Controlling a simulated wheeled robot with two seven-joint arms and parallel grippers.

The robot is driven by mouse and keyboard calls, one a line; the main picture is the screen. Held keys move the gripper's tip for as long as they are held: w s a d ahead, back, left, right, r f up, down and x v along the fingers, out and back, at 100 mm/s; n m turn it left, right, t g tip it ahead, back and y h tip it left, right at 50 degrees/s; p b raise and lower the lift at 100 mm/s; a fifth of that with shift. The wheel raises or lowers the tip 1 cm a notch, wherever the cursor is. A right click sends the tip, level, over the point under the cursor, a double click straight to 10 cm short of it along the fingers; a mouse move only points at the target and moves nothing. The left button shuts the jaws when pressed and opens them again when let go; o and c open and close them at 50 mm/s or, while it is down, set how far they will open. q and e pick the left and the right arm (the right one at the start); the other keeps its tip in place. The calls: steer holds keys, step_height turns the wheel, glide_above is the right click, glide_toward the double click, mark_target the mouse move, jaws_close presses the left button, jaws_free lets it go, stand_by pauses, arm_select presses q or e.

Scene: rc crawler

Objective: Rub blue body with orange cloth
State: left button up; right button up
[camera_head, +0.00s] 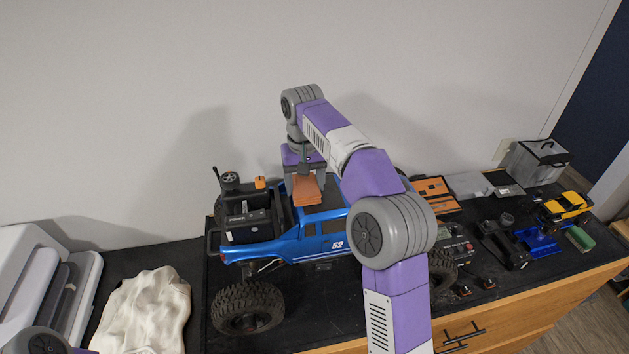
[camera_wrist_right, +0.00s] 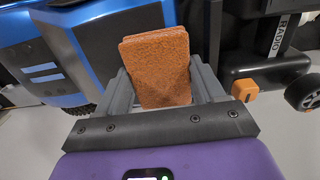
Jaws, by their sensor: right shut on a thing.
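The blue crawler body (camera_head: 315,235) stands on its big wheels on the dark mat, with a black bed at its left end. It also shows in the right wrist view (camera_wrist_right: 95,45). My right gripper (camera_head: 306,180) is shut on the folded orange cloth (camera_head: 307,190), which is at the top of the body near the cab's rear. In the right wrist view, the cloth (camera_wrist_right: 157,65) sits between the two grey fingers, over the blue body. I cannot tell whether cloth and body touch. Of my left arm only a small part shows at the bottom left; its gripper is out of view.
Tools, a small yellow car (camera_head: 566,207), a green block (camera_head: 580,238) and a grey bin (camera_head: 533,163) are at the right. The wall is close behind.

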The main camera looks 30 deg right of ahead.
steer(key=shift+a, duration=0.1)
steer(key=shift+r, duration=3.05)
